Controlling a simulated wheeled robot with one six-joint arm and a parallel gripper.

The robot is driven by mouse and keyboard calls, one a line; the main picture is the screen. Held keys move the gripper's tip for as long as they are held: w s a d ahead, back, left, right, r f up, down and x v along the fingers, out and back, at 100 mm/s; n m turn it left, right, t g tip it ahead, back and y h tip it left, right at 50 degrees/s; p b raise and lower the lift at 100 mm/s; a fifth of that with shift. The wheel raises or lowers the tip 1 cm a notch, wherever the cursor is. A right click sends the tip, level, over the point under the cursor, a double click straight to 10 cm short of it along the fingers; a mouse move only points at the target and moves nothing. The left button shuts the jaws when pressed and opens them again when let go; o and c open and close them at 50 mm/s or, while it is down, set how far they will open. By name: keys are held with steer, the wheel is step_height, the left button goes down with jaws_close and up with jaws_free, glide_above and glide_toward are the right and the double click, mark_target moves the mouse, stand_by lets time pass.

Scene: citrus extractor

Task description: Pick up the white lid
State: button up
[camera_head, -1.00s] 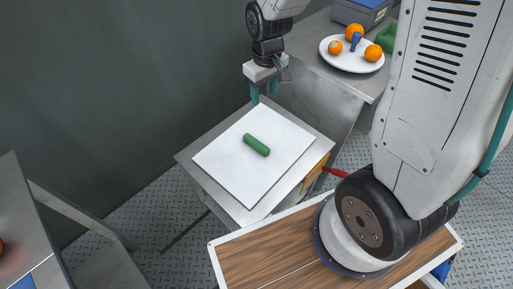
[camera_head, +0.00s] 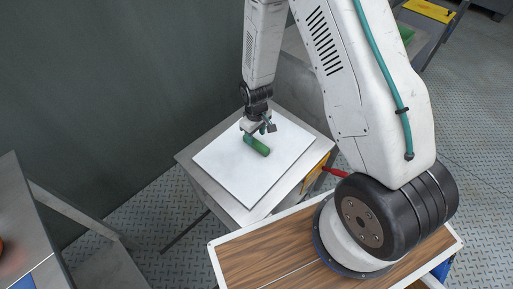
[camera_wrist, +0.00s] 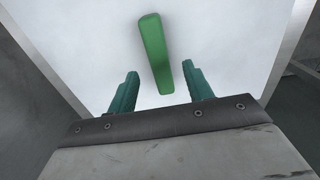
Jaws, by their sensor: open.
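The white lid (camera_head: 238,181) is a flat, square white panel lying on a metal stand, with a green bar-shaped handle (camera_head: 259,147) near its middle. In the wrist view the handle (camera_wrist: 154,50) runs up and down the picture, with its near end between the fingertips, and the white lid (camera_wrist: 92,45) fills the background. My gripper (camera_head: 259,129) is above the lid at the handle's far end. In the wrist view my gripper (camera_wrist: 160,79) is open, with one teal finger on each side of the handle and a visible gap to both. Nothing is held.
The metal stand (camera_head: 189,157) shows as a rim around the lid. A red-handled thing (camera_head: 334,171) sticks out at its right side. A dark wall (camera_head: 90,80) is behind on the left. A metal table (camera_head: 22,215) stands at the far left.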

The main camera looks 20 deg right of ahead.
mark_target(256, 141)
steer(key=shift+f, duration=1.6)
steer(key=shift+c, duration=0.3)
jaws_close()
steer(key=shift+w, duration=0.1)
steer(key=shift+r, duration=0.15)
